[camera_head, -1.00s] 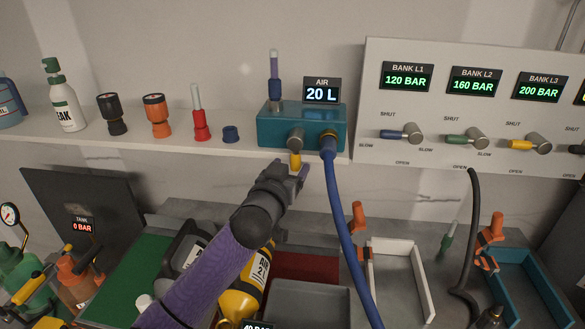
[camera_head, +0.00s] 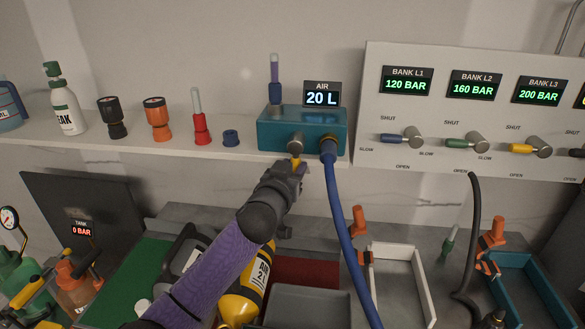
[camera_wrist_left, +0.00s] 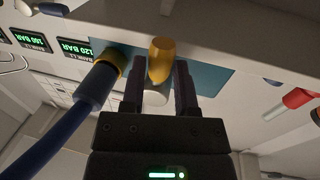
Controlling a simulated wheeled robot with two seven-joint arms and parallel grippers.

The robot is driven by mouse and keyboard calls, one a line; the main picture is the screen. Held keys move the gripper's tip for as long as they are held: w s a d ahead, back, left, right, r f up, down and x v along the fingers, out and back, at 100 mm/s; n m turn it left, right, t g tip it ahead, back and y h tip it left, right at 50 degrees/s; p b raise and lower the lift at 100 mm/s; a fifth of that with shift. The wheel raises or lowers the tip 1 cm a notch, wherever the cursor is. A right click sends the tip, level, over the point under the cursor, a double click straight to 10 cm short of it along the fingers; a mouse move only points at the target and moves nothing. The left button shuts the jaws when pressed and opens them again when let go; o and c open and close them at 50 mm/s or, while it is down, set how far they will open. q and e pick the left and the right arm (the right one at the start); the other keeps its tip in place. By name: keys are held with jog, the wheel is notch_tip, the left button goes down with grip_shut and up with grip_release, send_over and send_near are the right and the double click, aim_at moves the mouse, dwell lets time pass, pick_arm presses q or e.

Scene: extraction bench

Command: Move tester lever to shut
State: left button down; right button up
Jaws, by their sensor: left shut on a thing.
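The tester (camera_head: 275,130) is a teal box on the shelf edge, with an AIR display (camera_head: 321,95) reading 20 L. Its lever (camera_head: 295,160) has a yellow handle that hangs down from a grey metal pivot (camera_head: 295,142). My left gripper (camera_head: 298,168) is at the handle from below and is shut on it. In the left wrist view the yellow lever (camera_wrist_left: 161,60) stands between the two dark fingers of my left gripper (camera_wrist_left: 159,85). The fingers hide part of the handle in the head view. My right gripper is not in view.
A blue hose (camera_head: 345,225) hangs from the tester just right of the lever. To the right is a bank panel (camera_head: 450,110) with several levers. Bottles and small fittings stand on the shelf at left. Below are a grey tray (camera_head: 310,303) and a white tray (camera_head: 425,275).

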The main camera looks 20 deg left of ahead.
pick_arm(q)
jog(key=a+m+p, duration=0.1)
jog(key=m+p, duration=0.2)
jog(key=a+r+m+g+y+p, duration=0.1)
jog(key=m+p, duration=0.2)
jog(key=p, duration=0.1)
jog(key=a+r+m+g+p, duration=0.1)
jog(key=m+p, duration=0.3)
jog(key=shift+s+a+r, duration=0.1)
jog(key=shift+s+r, duration=0.15)
jog(key=shift+s, duration=0.15)
jog(key=shift+a+r+m+y+p, duration=0.15)
jog(key=shift+r+m+y+p, duration=0.25)
jog(key=shift+m+p, duration=0.75)
jog(key=shift+r+m+g+y+p, duration=0.15)
jog(key=shift+r+m+y+p, duration=0.15)
jog(key=shift+m+p, duration=0.4)
jog(key=shift+r+m+g+y+p, duration=0.15)
jog(key=shift+r+m+y+p, duration=0.2)
jog(key=shift+m, duration=0.6)
jog(key=shift+a, duration=0.1)
jog(key=shift+c, duration=1.8)
grip_release()
